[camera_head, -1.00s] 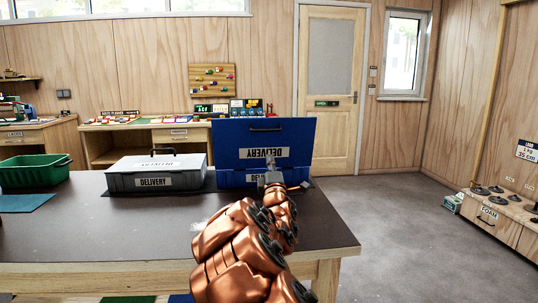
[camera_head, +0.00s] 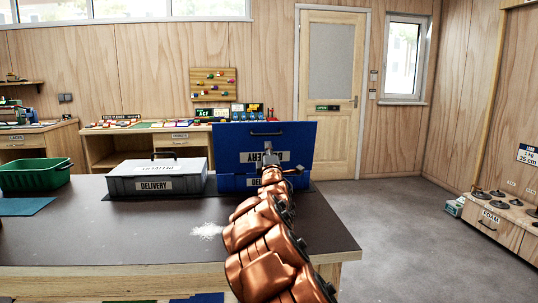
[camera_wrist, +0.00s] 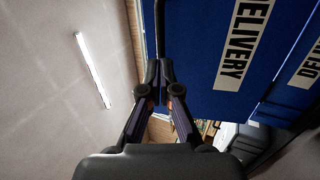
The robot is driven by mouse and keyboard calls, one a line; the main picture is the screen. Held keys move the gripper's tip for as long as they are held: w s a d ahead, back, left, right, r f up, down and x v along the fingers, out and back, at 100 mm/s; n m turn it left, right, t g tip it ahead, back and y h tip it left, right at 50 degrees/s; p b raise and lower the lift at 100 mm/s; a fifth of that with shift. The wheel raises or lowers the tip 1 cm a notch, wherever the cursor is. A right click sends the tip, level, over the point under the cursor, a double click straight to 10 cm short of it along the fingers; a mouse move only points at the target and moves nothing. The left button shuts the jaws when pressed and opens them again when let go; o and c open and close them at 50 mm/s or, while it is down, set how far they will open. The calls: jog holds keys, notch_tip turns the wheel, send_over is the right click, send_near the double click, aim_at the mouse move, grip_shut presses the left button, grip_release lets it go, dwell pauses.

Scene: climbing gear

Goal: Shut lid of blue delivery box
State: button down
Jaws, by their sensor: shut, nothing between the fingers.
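The blue delivery box (camera_head: 231,184) stands at the right end of the dark table. Its lid (camera_head: 235,146) is raised upright, with an upside-down "DELIVERY" label and a handle near the top edge. In the head view my gripper (camera_head: 267,150) is in front of the lid, over the right part of the box, and hides part of the label. In the wrist view my gripper (camera_wrist: 158,70) is shut and empty, its fingertips beside the blue lid (camera_wrist: 196,60). I cannot tell whether they touch it. The inside of the box is hidden.
A grey delivery box (camera_head: 120,186) with its lid closed stands left of the blue box. A green crate (camera_head: 35,180) and a teal mat (camera_head: 22,206) are further left. The front of the table (camera_head: 130,235) is mostly clear.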

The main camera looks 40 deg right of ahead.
aim_at(266, 135)
jog(key=shift+x, duration=2.2)
jog(key=shift+d, duration=0.1)
jog(key=shift+w, duration=0.1)
